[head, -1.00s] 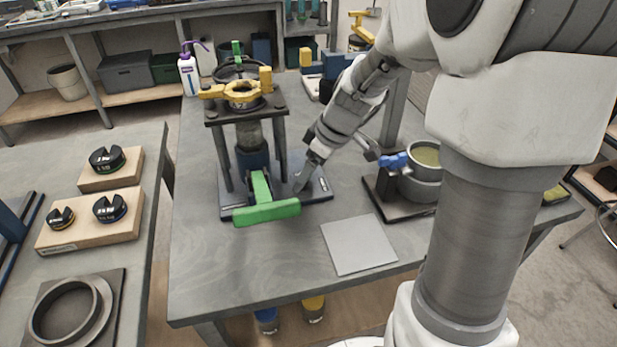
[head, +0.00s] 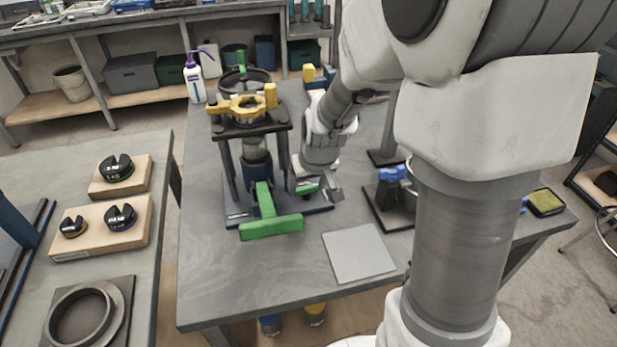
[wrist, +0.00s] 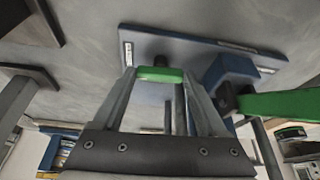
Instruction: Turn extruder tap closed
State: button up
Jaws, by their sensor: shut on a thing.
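The extruder press (head: 257,172) stands on the grey table, with a blue lower body (wrist: 232,72) and a base plate (wrist: 190,48). A long green T-shaped lever (head: 270,228) points toward the front; it also shows at the right of the wrist view (wrist: 285,104). A small green tap handle (head: 308,188) is at the right side of the body. My gripper (head: 319,190) is shut on this handle; in the wrist view its fingers (wrist: 161,82) are on either side of the green bar (wrist: 160,74). The fingers partly hide the handle in the head view.
A grey square plate (head: 358,254) lies front right. A dark stand with a blue clamp (head: 392,174) is right of the press, partly hidden by my arm. A side table (head: 60,178) is at left.

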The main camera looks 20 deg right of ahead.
jog(key=shift+m+h+p, duration=0.3)
jog(key=shift+m+p, duration=0.15)
jog(key=shift+m, duration=0.15)
jog(key=o, duration=1.3)
jog(key=shift+r, duration=0.1)
jog(key=p+v, duration=0.3)
jog(key=v, duration=1.4)
jog(key=shift+s+r, duration=0.1)
jog(key=shift+r, duration=0.1)
